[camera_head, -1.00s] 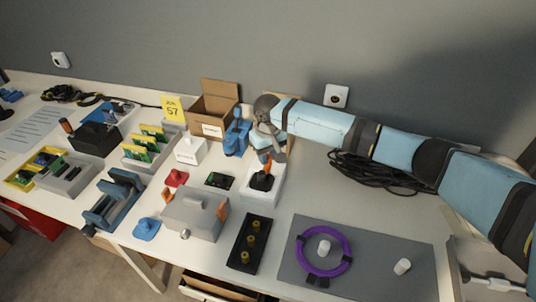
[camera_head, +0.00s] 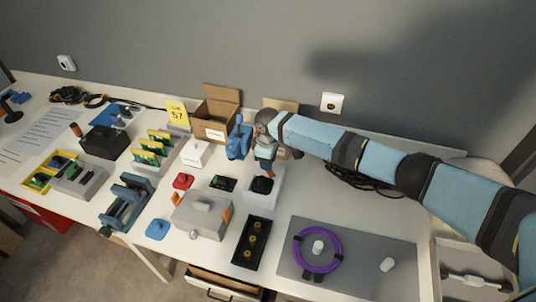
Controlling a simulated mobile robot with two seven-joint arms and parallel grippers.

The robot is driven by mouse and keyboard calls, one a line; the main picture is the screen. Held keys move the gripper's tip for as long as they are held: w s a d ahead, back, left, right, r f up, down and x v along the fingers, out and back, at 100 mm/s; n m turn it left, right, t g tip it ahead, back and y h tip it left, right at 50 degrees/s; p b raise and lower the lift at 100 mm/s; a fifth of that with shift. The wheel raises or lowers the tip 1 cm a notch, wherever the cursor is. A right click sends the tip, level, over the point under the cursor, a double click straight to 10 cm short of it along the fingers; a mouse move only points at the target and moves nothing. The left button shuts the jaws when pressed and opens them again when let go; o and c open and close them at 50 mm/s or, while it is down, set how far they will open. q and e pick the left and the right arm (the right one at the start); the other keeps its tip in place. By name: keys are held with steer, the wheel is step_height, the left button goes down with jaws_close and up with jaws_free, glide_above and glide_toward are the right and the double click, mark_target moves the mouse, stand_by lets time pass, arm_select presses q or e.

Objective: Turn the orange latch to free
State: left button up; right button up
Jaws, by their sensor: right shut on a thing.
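My right gripper (camera_head: 266,163) reaches in from the right and points down over a white box (camera_head: 264,196) with a black piece (camera_head: 262,184) in it. It is shut on a small orange latch (camera_head: 270,175) just above the black piece. The gripper hides most of the latch, so its exact angle cannot be told. My left gripper is not in view.
A grey box (camera_head: 203,222) with orange side clips stands in front to the left. A black tray (camera_head: 253,240) with yellow pegs is in front. A blue object (camera_head: 239,142) and an open carton (camera_head: 213,124) stand close behind left. A grey mat (camera_head: 345,260) with a purple ring (camera_head: 318,232) lies front right.

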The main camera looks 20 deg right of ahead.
steer(key=n+p, duration=0.1)
steer(key=n, duration=0.2)
steer(key=shift+r+n+p, duration=0.15)
steer(key=shift+n+p, duration=0.15)
steer(key=shift+n, duration=0.1)
steer(key=n+p, duration=0.1)
steer(key=n, duration=0.3)
steer(key=shift+n, duration=0.8)
steer(key=o, duration=0.9)
